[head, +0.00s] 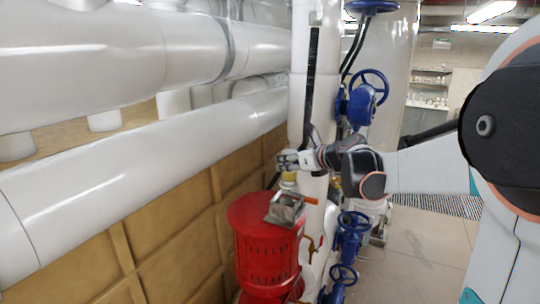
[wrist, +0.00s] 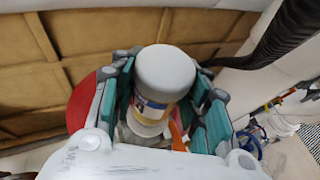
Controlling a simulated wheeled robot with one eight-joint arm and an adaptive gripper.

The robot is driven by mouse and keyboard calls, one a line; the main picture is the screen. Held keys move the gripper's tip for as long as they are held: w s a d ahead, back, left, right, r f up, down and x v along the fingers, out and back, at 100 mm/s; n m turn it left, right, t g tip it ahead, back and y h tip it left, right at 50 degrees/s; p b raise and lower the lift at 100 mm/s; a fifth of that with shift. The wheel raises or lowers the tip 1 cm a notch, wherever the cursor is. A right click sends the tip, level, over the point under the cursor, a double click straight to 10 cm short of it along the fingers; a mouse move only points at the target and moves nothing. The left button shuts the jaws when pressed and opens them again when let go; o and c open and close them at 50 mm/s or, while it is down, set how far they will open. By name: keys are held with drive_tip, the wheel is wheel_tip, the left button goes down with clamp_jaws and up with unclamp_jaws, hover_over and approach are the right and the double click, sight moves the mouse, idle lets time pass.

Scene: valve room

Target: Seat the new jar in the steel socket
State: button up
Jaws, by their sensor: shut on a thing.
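The jar (wrist: 165,75) has a grey-white lid and a label with yellow and dark blue. My gripper (wrist: 162,88) is shut on it, with a green-padded finger on each side. In the head view the gripper (head: 290,161) is above the red drum, and a small yellowish part of the jar (head: 289,178) shows under the fingers. The steel socket (head: 285,209) is a grey metal holder on top of the drum, below the jar. The jar looks above the socket; whether its bottom touches it I cannot tell. In the wrist view the socket is mostly hidden or unclear.
The red drum (head: 268,250) stands beside a tan panelled wall (head: 150,230). Large white pipes (head: 130,150) run along the left. Blue valve wheels (head: 368,88) are on the pipework behind and right of the gripper. The tiled floor (head: 425,240) at right is open.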

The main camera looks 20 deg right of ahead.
sight(294, 172)
drive_tip(key=shift+w+a+f, duration=0.1)
drive_tip(key=shift+w+a, duration=0.1)
drive_tip(key=shift+w, duration=0.05)
drive_tip(key=shift+s+d+f+b, duration=0.15)
drive_tip(key=shift+f+b, duration=0.4)
drive_tip(key=shift+f, duration=0.1)
drive_tip(key=shift+f+b, duration=0.4)
drive_tip(key=shift+f, duration=0.3)
drive_tip(key=shift+f+b, duration=0.5)
idle(0.3)
drive_tip(key=shift+f+b, duration=2.6)
drive_tip(key=shift+f, duration=0.25)
idle(1.7)
drive_tip(key=o, duration=1.4)
drive_tip(key=shift+o, duration=0.5)
